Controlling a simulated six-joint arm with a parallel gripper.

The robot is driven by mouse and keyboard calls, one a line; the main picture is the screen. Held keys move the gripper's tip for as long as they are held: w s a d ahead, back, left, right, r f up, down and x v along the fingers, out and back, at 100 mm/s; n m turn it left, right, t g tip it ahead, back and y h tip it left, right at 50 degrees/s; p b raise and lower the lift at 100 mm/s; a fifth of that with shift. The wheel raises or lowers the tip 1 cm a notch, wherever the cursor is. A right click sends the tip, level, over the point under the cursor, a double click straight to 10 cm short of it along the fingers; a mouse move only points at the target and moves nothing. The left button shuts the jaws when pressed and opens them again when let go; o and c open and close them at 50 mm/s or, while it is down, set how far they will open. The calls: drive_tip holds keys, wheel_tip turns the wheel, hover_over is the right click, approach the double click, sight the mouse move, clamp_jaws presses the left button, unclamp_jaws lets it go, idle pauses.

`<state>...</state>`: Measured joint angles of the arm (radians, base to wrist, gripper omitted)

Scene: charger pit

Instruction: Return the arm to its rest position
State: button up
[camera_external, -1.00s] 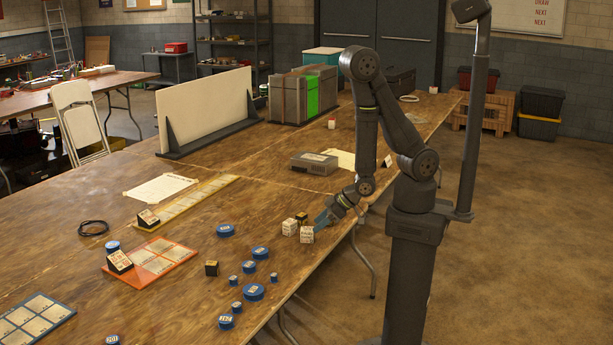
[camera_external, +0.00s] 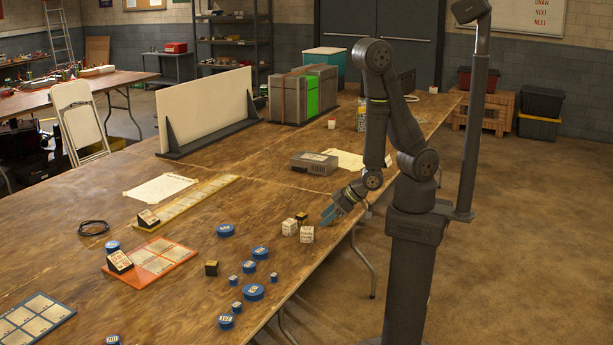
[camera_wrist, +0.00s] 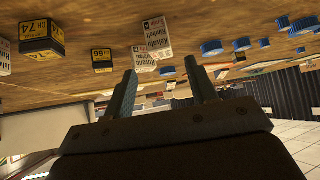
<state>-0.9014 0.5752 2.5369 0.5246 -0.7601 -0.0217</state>
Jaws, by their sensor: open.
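My gripper (camera_external: 329,215) is low over the near right edge of the wooden table, just right of two small white labelled boxes. In the wrist view my gripper (camera_wrist: 165,80) has its two blue-grey fingers spread apart with nothing between them. The white boxes (camera_external: 306,234) (camera_external: 289,228) stand apart from the fingers, with a small black and yellow box (camera_external: 301,218) behind them. In the wrist view, which is tipped upside down, a white box (camera_wrist: 158,38) and black and yellow boxes (camera_wrist: 42,40) (camera_wrist: 102,60) lie beyond the fingertips.
Several blue round pieces (camera_external: 253,291) lie on the table (camera_external: 190,300) to the left, near an orange tray (camera_external: 165,262). A grey device (camera_external: 314,163) and a can (camera_external: 361,118) stand farther back.

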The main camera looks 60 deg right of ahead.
sight(312, 228)
drive_tip(key=x, duration=0.9)
drive_tip(key=shift+f, duration=0.1)
drive_tip(key=shift+r, duration=2.1)
drive_tip(key=d+r, duration=0.7)
drive_tip(key=d, duration=0.4)
drive_tip(key=shift+w+d, duration=0.3)
drive_tip(key=shift+w, duration=0.05)
drive_tip(key=shift+o, duration=0.2)
